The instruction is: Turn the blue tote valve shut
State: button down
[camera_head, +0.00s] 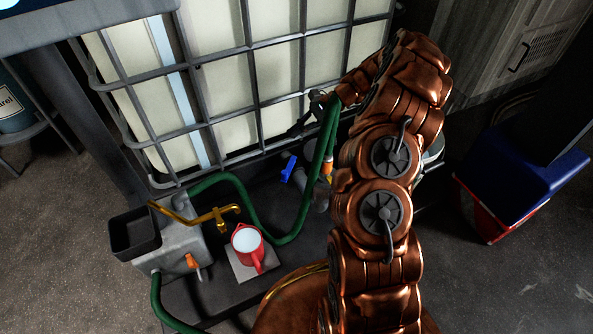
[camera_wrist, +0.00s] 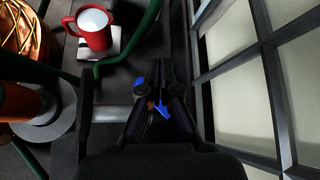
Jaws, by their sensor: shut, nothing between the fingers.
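The blue valve handle (camera_head: 288,169) sits on a grey pipe fitting (camera_head: 308,188) at the foot of the caged white tote (camera_head: 235,95). In the wrist view, blue parts of the handle (camera_wrist: 161,111) show between and beside the dark fingers of my gripper (camera_wrist: 159,90). The gripper is shut with nothing held. It is over the valve area, beside the cage. Whether a finger touches the handle cannot be told. In the head view the gripper is dark and small near the cage (camera_head: 315,105), partly behind my copper arm.
A green hose (camera_head: 283,240) loops close to the valve. A red mug (camera_head: 247,245) with white contents stands on a light plate, near a grey box with a brass tap (camera_head: 220,215). A blue and red container (camera_head: 505,190) stands at the right.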

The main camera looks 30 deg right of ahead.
jog(key=s+d+f+m+t, duration=0.1)
jog(key=s+d+f+m, duration=0.15)
jog(key=d+f, duration=0.4)
jog(key=m, duration=0.3)
send_near(288, 177)
jog(key=f+b, duration=0.1)
jog(key=a+f+b, duration=0.1)
jog(key=shift+w+f+t+b, duration=0.1)
jog(key=shift+f+t+b, duration=0.3)
jog(key=a, duration=0.1)
jog(key=w+a+b, duration=0.1)
jog(key=a, duration=0.1)
jog(key=shift+f, duration=0.1)
jog(key=shift+w+a+b, duration=0.25)
jog(key=shift+a+b, duration=0.2)
jog(key=shift+a, duration=0.15)
